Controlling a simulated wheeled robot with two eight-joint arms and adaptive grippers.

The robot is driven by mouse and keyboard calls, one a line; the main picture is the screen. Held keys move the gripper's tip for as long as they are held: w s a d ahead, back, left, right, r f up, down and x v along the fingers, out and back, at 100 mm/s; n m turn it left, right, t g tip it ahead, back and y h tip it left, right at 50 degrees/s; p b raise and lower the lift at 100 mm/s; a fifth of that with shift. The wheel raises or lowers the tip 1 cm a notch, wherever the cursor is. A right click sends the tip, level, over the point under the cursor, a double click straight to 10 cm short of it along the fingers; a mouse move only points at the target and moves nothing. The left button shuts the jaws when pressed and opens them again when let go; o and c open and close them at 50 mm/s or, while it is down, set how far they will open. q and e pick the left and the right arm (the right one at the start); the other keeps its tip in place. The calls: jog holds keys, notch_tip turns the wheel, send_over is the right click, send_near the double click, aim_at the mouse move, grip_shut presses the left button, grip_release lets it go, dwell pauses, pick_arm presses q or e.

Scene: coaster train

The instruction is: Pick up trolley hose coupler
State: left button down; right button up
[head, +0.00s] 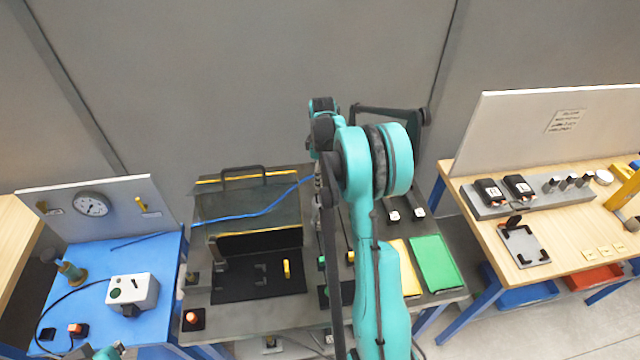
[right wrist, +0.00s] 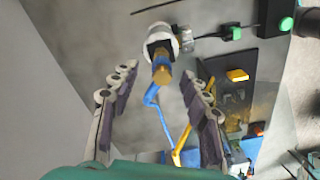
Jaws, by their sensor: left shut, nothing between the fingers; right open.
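The brass hose coupler (right wrist: 162,74) shows in the right wrist view, with the blue hose (right wrist: 164,124) running from it. Its far end meets a round white fitting with a dark opening (right wrist: 160,40); I cannot tell whether it is locked in. My right gripper (right wrist: 158,80) is open, with one finger on each side of the coupler and visible gaps on both sides. In the head view my right arm hides the coupler, while the blue hose (head: 255,215) lies across the grey trolley (head: 240,318). My left gripper (head: 105,353) is shut and empty at the bottom left edge, partly cut off.
A blue table (head: 150,255) with a grey switch box (head: 132,291) stands at the left. A wooden bench (head: 520,240) stands at the right. On the trolley are a black tray (head: 240,288), an orange button (head: 192,319) and a green panel (head: 435,262). A grey wall is behind.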

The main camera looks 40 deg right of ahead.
notch_tip(320, 180, down, 4)
jog(key=shift+a+r, duration=0.1)
jog(key=shift+r, duration=0.05)
jog(key=shift+c, duration=0.2)
grip_shut()
